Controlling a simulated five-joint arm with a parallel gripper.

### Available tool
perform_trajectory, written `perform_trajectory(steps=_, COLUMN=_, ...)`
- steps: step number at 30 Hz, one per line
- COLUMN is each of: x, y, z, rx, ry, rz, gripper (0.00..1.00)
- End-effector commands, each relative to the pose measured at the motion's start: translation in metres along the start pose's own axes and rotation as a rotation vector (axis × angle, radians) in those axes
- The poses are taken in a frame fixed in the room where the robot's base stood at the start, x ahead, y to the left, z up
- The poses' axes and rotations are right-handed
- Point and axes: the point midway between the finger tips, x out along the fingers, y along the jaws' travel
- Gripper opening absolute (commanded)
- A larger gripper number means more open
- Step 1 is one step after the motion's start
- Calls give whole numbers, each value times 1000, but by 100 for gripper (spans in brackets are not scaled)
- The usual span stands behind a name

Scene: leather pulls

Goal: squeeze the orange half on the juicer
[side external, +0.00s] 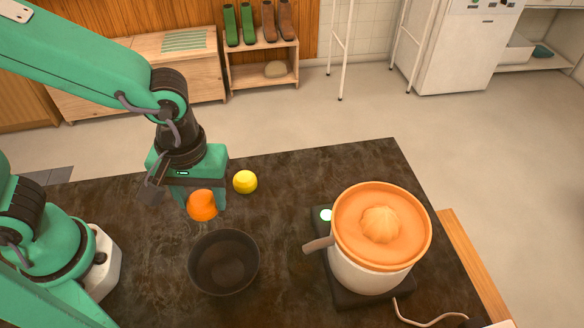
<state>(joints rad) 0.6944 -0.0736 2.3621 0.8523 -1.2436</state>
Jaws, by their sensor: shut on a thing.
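My gripper (202,196) points down at the left of the counter and is shut on the orange half (202,206). The orange half shows as a rounded orange shape at the fingertips; its cut face is not visible. I cannot tell whether it touches the counter. The juicer (370,272) stands to the right, with a white body, an orange top and a ribbed orange cone (380,224) in the middle. Its cone is bare. A handle or spout sticks out at its left, and a light glows on its dark base. My gripper is well apart from the juicer.
A dark bowl (224,266) sits between my gripper and the juicer, nearer the camera. A yellow ball-shaped fruit (245,181) lies just right of my gripper. A cord lies at the lower right. The back of the dark counter (320,170) is clear.

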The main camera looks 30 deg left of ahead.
Motion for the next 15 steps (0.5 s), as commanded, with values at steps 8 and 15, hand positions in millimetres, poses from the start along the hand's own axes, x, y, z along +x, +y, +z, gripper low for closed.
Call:
perform_trajectory(steps=8, x=-24, y=54, z=-5, rx=2, ry=0, rz=1, gripper=22)
perform_trajectory(steps=15, x=-43, y=102, z=-6, rx=2, ry=0, rz=0, gripper=22)
